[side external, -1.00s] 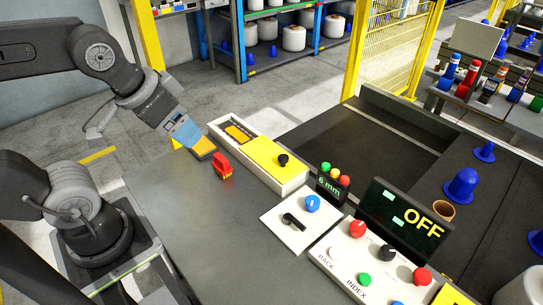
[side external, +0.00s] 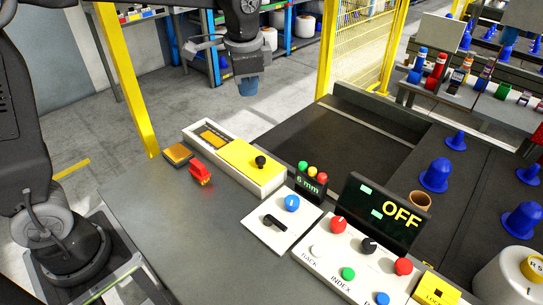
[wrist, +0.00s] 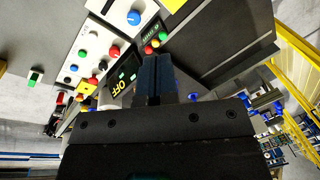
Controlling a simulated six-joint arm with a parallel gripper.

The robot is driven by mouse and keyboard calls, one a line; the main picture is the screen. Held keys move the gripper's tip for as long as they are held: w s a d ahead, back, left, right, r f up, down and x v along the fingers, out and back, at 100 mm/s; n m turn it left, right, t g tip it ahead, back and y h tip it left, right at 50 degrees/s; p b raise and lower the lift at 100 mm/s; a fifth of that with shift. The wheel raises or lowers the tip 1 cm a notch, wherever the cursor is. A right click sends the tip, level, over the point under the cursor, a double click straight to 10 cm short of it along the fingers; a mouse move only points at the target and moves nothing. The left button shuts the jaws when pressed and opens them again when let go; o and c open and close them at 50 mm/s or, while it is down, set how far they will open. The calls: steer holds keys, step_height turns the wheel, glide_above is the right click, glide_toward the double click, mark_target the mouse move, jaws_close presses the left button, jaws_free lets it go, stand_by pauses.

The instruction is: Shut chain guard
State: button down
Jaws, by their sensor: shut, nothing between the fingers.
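The chain guard looks to be the yellow sliding cover (side external: 243,155) with a black knob (side external: 260,162) on a long cream housing (side external: 275,180). The cover lies over the right part of the housing. The left part is uncovered and shows a dark slot with an orange strip (side external: 212,138). My gripper (side external: 249,90) has blue fingers, points down and hangs in the air beyond the housing, touching nothing. In the wrist view its fingers (wrist: 155,80) are together and empty. A bit of yellow at the top edge of that view may be the cover.
A red block (side external: 200,173) and a flat orange-topped block (side external: 177,154) sit left of the housing. Right of it are a small light stack (side external: 313,171), a switch plate (side external: 283,219), a button panel and an OFF display (side external: 380,213). The grey table front is clear.

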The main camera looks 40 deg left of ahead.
steer(key=w+d+f+m+g+y, duration=0.1)
steer(key=w+d+f+m+g, duration=0.15)
steer(key=w+f, duration=0.5)
steer(key=m+y, duration=0.1)
steer(key=m, duration=0.2)
glide_above(266, 169)
steer(key=w+d, duration=0.2)
steer(key=d, duration=0.1)
steer(key=shift+g, duration=0.45)
steer(key=f, duration=2)
steer(key=shift+s+a+f, duration=0.1)
steer(key=shift+s, duration=0.1)
steer(key=shift+s+a+f, duration=0.1)
steer(key=shift+s+a, duration=0.25)
steer(key=shift+a, duration=0.3)
steer(key=a, duration=1.9)
steer(key=shift+a+f, duration=0.1)
steer(key=shift+a, duration=0.3)
steer(key=shift+d, duration=0.1)
